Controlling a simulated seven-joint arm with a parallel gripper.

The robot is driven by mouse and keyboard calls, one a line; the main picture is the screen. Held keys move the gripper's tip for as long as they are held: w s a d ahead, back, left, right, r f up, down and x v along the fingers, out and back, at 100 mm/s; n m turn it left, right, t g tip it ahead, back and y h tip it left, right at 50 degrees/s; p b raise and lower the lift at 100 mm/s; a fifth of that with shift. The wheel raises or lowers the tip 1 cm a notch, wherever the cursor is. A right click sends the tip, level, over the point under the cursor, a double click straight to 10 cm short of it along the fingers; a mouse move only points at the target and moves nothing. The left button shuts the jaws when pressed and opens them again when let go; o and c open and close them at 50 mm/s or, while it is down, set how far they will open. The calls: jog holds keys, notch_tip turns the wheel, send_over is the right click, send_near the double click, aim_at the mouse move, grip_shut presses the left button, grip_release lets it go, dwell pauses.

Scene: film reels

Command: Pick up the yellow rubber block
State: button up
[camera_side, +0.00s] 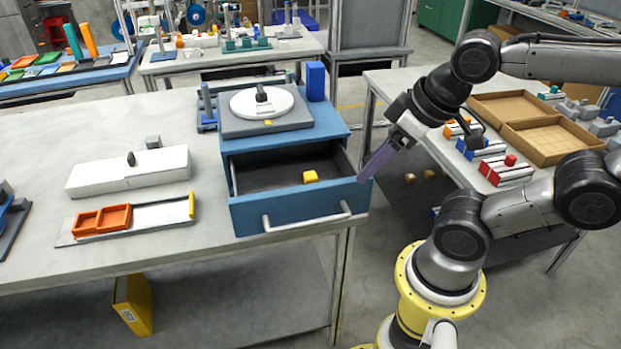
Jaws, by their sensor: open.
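The yellow rubber block (310,176) lies on the dark floor of the open blue drawer (290,213), towards its right side. My gripper (372,172) is in the air at the drawer's right front corner in the picture, to the right of the block and apart from it. Its purple finger points down and to the left. It is open, and I see nothing held in it. The fingers overlap in this view, so the gap between them is hard to see.
A grey unit with a white round plate (262,102) and a blue upright block (315,81) stand on the drawer cabinet. A white box (130,172) and an orange tray (101,219) lie to the left.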

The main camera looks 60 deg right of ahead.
notch_tip(320, 180, up, 2)
jog(key=m+g+h, duration=0.1)
jog(key=m+g, duration=0.3)
jog(key=m, duration=0.5)
send_over(310, 175)
jog(key=s+a, duration=0.1)
jog(key=shift+g, duration=0.3)
jog(key=f, duration=0.9)
jog(key=d+f, duration=0.1)
jog(key=f, duration=0.4)
jog(key=shift+w, duration=0.4)
grip_shut()
